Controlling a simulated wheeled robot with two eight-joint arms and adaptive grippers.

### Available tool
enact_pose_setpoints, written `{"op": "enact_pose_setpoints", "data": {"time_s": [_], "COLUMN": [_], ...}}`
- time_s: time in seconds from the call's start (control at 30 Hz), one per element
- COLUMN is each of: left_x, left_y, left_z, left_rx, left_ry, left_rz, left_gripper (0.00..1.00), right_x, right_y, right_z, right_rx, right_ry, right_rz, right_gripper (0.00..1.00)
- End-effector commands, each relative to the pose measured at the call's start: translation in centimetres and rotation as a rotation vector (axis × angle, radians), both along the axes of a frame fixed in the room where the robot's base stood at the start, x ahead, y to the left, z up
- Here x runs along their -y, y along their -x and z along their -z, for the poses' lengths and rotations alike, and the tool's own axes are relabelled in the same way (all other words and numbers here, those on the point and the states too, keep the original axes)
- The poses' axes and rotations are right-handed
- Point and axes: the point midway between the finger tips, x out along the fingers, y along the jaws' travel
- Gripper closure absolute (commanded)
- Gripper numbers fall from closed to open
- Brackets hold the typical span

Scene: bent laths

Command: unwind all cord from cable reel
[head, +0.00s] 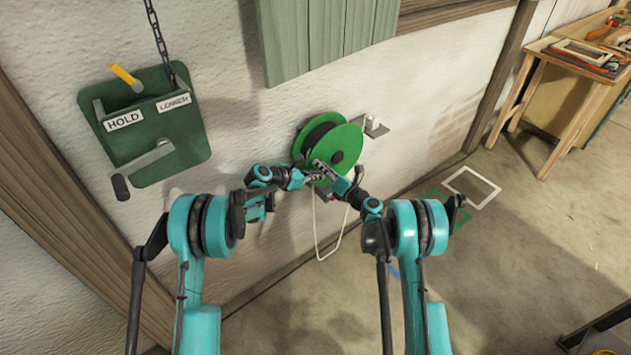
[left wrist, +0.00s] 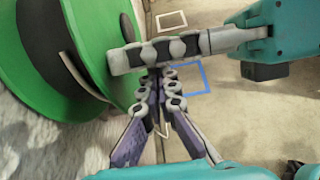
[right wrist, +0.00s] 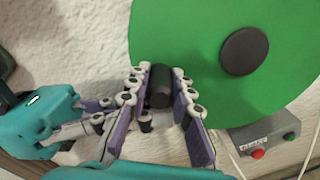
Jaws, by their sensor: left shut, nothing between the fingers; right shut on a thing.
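The cable reel (head: 350,137) is green with a dark drum and is mounted on the wall; it fills the left of the left wrist view (left wrist: 30,95). A pale strand (left wrist: 82,75) crosses the drum there. A pale loop, apparently cord (head: 316,235), hangs below the reel. My right gripper (head: 319,168) is shut on the reel's black handle (right wrist: 160,88), which stands out from the green disc (right wrist: 205,60). My left gripper (head: 312,177) is shut and empty, just below and beside the reel's edge. Its fingertips show close to the right gripper's fingers in the left wrist view (left wrist: 152,85).
A button box (right wrist: 262,142) with red and green buttons is below the reel. A green wall holder (head: 165,140) with a crank is at left. White (head: 490,199), green and blue outlines mark the floor. A wooden bench (head: 548,75) stands back right.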

Motion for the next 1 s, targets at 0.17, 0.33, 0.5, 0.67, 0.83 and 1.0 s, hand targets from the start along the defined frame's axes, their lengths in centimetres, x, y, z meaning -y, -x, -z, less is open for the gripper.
{"op": "enact_pose_setpoints", "data": {"time_s": [0.17,0.33,0.5,0.67,0.83,1.0], "left_x": [0.0,0.0,0.3,0.3,0.3,0.3], "left_y": [0.0,0.0,-0.2,-0.3,-0.3,-0.3], "left_z": [-0.1,-0.2,-1.7,-2.0,-2.0,-1.9], "left_rx": [0.000,0.000,0.001,0.003,0.003,0.003], "left_ry": [0.000,0.000,0.003,0.007,0.006,0.005], "left_rz": [0.000,0.000,0.000,-0.003,-0.004,-0.004], "left_gripper": [1.00,1.00,1.00,1.00,1.00,1.00], "right_x": [0.1,0.1,0.1,0.1,0.0,-0.2], "right_y": [0.0,0.0,0.0,0.0,0.0,0.1], "right_z": [0.0,0.0,0.0,0.2,0.3,0.2], "right_rx": [0.000,0.000,0.000,0.001,0.001,0.000], "right_ry": [0.000,0.000,0.001,0.006,0.007,0.005], "right_rz": [0.001,0.001,0.002,0.001,0.001,-0.004], "right_gripper": [1.00,1.00,1.00,1.00,0.57,0.57]}}
